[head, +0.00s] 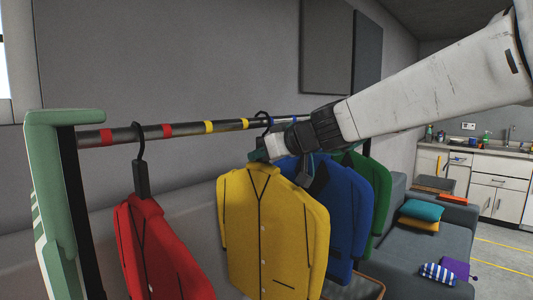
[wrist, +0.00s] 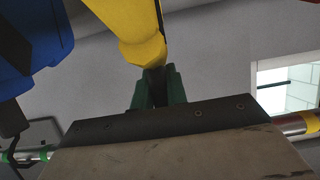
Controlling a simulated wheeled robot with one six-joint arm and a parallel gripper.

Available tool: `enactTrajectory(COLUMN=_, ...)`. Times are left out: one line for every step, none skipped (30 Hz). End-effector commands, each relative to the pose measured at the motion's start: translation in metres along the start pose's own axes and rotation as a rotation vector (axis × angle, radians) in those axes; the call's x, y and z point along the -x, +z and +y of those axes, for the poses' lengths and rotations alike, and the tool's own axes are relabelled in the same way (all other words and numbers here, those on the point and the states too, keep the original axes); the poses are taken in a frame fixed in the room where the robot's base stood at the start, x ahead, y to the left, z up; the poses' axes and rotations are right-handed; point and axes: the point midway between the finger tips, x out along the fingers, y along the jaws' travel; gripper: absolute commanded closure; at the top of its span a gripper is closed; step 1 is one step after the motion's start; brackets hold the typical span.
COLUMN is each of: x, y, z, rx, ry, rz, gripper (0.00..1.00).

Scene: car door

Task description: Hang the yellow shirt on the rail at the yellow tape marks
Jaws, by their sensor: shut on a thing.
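The yellow shirt (head: 262,232) hangs upright from my gripper (head: 262,154) in the head view, in front of the rail (head: 188,128) and below it. My gripper is shut on the dark neck of the shirt's hanger. In the wrist view the green fingers (wrist: 154,88) close on that neck below the yellow shirt (wrist: 142,38). Yellow tape marks (head: 226,125) sit on the rail left of my gripper. A dark hook (head: 262,116) shows at the rail just right of them; I cannot tell which hanger it belongs to.
The red shirt (head: 158,250) hangs left, near red tape. The blue shirt (head: 343,215) and green shirt (head: 378,190) are close on the right. The green rail post (head: 50,190) stands at the left end. A grey sofa (head: 415,245) is behind right.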

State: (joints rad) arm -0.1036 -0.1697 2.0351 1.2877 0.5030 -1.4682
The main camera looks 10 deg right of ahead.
Motion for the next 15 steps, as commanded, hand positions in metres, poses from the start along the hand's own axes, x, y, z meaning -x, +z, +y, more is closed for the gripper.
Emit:
enactTrajectory(x=0.000, y=-0.001, z=-0.004, rx=0.002, ry=-0.001, rz=0.002, gripper=1.00)
enactTrajectory(x=0.000, y=-0.001, z=-0.005, rx=0.002, ry=-0.001, rz=0.002, gripper=1.00)
enactTrajectory(x=0.000, y=-0.001, z=-0.008, rx=0.002, ry=-0.001, rz=0.002, gripper=1.00)
enactTrajectory(x=0.000, y=-0.001, z=-0.010, rx=0.002, ry=-0.001, rz=0.002, gripper=1.00)
enactTrajectory(x=0.000, y=-0.001, z=-0.011, rx=0.002, ry=-0.001, rz=0.002, gripper=1.00)
enactTrajectory(x=0.000, y=-0.001, z=-0.014, rx=0.002, ry=-0.002, rz=0.002, gripper=1.00)
enactTrajectory(x=0.000, y=-0.001, z=-0.016, rx=0.001, ry=-0.001, rz=0.002, gripper=1.00)
enactTrajectory(x=0.000, y=-0.001, z=-0.018, rx=0.001, ry=-0.001, rz=0.002, gripper=1.00)
enactTrajectory(x=0.000, y=-0.001, z=-0.020, rx=0.000, ry=-0.001, rz=0.002, gripper=1.00)
enactTrajectory(x=0.000, y=-0.001, z=-0.021, rx=0.000, ry=-0.001, rz=0.002, gripper=1.00)
enactTrajectory(x=0.000, y=-0.001, z=-0.023, rx=0.000, ry=-0.001, rz=0.002, gripper=1.00)
enactTrajectory(x=0.000, y=-0.001, z=-0.026, rx=0.001, ry=-0.001, rz=0.002, gripper=1.00)
enactTrajectory(x=0.000, y=-0.001, z=-0.028, rx=0.001, ry=-0.002, rz=0.001, gripper=1.00)
enactTrajectory(x=0.000, y=-0.001, z=-0.030, rx=0.002, ry=-0.002, rz=0.001, gripper=1.00)
enactTrajectory(x=0.000, y=-0.001, z=-0.032, rx=0.002, ry=-0.001, rz=0.001, gripper=1.00)
